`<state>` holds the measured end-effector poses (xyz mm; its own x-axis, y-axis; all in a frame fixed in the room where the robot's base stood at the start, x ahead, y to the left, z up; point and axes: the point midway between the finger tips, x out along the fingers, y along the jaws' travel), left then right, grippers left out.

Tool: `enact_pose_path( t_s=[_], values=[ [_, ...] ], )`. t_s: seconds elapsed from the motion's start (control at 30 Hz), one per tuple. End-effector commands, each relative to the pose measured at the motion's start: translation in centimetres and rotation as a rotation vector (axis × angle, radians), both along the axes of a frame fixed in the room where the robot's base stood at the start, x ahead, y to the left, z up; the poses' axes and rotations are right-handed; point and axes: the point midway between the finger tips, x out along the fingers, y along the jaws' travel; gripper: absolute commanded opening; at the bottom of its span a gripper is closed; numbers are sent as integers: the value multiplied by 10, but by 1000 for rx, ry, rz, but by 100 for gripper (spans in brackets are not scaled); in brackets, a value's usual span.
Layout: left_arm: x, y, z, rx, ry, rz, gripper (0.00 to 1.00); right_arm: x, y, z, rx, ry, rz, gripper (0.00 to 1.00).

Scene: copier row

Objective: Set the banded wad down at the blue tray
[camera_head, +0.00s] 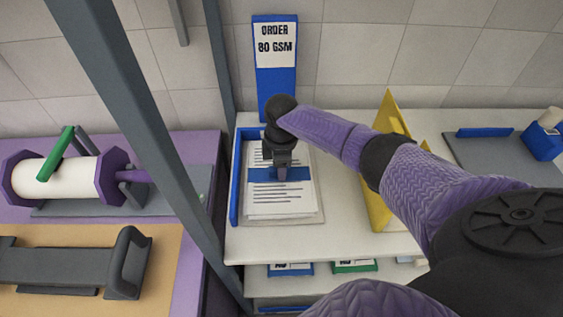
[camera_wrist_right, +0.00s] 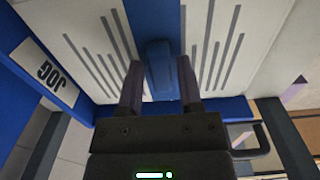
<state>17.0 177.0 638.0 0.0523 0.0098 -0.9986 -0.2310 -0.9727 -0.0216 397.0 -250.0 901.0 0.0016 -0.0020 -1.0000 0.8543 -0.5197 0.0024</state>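The banded wad (camera_head: 282,204) is a stack of printed white sheets with a blue band and a raised blue tab (camera_wrist_right: 161,70). It lies flat in the blue tray (camera_head: 235,190), whose blue wall shows along the left and back. My right gripper (camera_head: 281,172) points down over the wad's middle. In the right wrist view its two fingers (camera_wrist_right: 159,88) stand on either side of the tab, with a narrow gap visible, so it looks slightly open. The fingertips' contact is partly hidden in the head view. My left gripper is not in view.
A blue sign (camera_head: 275,85) reading "ORDER 80 GSM" stands behind the tray. A yellow angled piece (camera_head: 385,200) stands to the right, partly behind my arm. A grey post (camera_head: 150,125) rises on the left. White shelf surface (camera_head: 300,241) is clear in front of the tray.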

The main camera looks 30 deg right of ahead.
Motion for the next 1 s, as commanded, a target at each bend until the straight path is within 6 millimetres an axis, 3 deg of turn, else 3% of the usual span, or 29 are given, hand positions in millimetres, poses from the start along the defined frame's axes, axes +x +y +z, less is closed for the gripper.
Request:
enact_pose_path(
  t_s=[0.03, 0.1, 0.37, 0.7, 0.83, 1.0],
  values=[
    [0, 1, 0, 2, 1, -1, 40, 0, 0, 0, 0, 0, 0, 58],
    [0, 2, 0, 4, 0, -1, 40, 0, 0, 0, 0, 0, 0, 70],
    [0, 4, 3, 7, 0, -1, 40, 0, 0, 5, 0, 0, 1, 70],
    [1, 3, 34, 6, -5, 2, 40, 1, 0, 85, 0, -4, 1, 70],
    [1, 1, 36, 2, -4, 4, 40, 0, 0, 98, 0, 0, 1, 70],
    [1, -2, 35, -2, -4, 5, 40, 0, 0, 99, 0, 1, 0, 70]
  ],
)
